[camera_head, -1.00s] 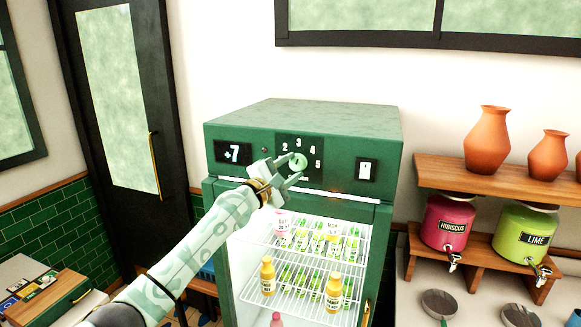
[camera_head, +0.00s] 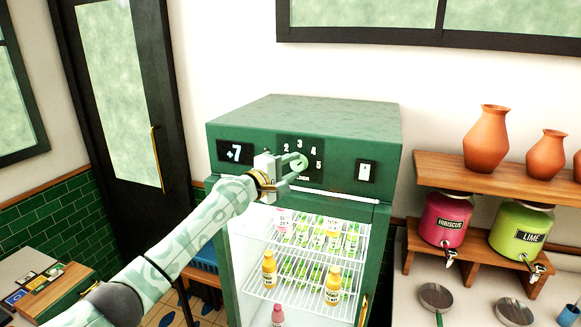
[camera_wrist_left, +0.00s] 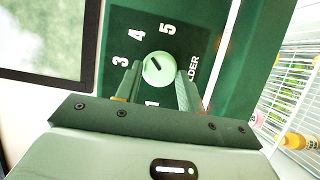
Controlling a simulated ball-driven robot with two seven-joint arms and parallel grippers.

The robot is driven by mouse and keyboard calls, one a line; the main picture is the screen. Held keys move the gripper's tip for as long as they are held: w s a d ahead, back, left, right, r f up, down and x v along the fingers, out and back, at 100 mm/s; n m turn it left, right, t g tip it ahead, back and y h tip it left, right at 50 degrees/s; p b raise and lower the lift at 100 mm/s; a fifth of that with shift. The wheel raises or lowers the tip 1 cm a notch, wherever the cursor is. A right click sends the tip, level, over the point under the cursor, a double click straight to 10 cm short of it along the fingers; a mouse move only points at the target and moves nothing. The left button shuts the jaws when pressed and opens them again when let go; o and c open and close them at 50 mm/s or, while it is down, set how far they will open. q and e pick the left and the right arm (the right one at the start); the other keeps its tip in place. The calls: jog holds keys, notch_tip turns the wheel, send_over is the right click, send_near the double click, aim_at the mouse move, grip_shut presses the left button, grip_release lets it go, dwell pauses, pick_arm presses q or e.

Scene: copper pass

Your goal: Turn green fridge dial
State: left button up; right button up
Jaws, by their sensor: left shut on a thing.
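The green fridge (camera_head: 360,125) stands in the middle of the head view. Its pale green round dial (camera_head: 299,162) sits on a dark panel with white numbers. My left gripper (camera_head: 302,164) is at the dial, shut on it, and hides part of it. In the left wrist view the dial (camera_wrist_left: 158,68) lies between the two fingers, and its dark pointer mark runs slantwise. The display (camera_head: 234,153) left of the dial reads +7. My right gripper is not in view.
A white switch (camera_head: 365,172) is right of the dial. Bottles stand on wire shelves (camera_head: 300,262) below. To the right are a wooden shelf (camera_head: 500,180) with clay vases and pink (camera_head: 445,218) and green (camera_head: 520,232) drink dispensers. A dark door (camera_head: 165,90) is at the left.

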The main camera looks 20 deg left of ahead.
pick_arm(q)
jog(key=o, duration=1)
jog(key=shift+w, duration=0.1)
jog(key=shift+c, duration=0.2)
jog(key=v, duration=1.6)
